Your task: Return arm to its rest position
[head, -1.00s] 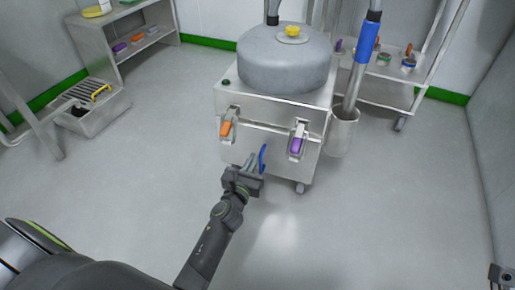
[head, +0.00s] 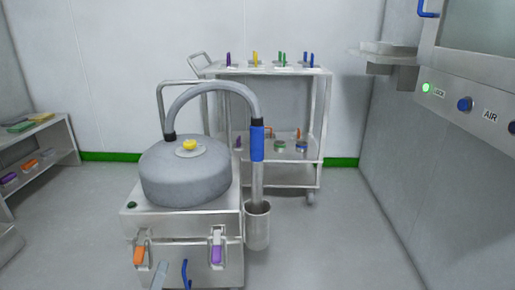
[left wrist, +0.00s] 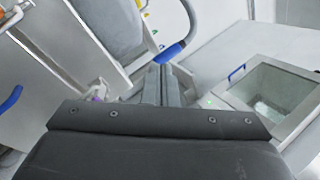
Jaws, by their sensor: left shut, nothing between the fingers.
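My left gripper (head: 159,276) shows only as grey fingertips at the bottom edge of the head view, in front of the machine's lower front. In the left wrist view its fingers (left wrist: 163,86) are together, with nothing seen between them. The rest of the left arm is out of the head view. The steel machine (head: 188,222) has a grey domed lid (head: 185,178) with a yellow knob. An orange latch (head: 139,256), a purple latch (head: 216,254) and a blue handle (head: 186,273) are on its front. My right gripper is not in view.
A blue-sleeved wand (head: 257,145) stands in a steel cup (head: 257,228) beside the machine. A steel cart (head: 265,72) is behind. A wall cabinet (head: 470,92) is at right, a low shelf (head: 62,140) at left. Floor at right (head: 340,240) is clear.

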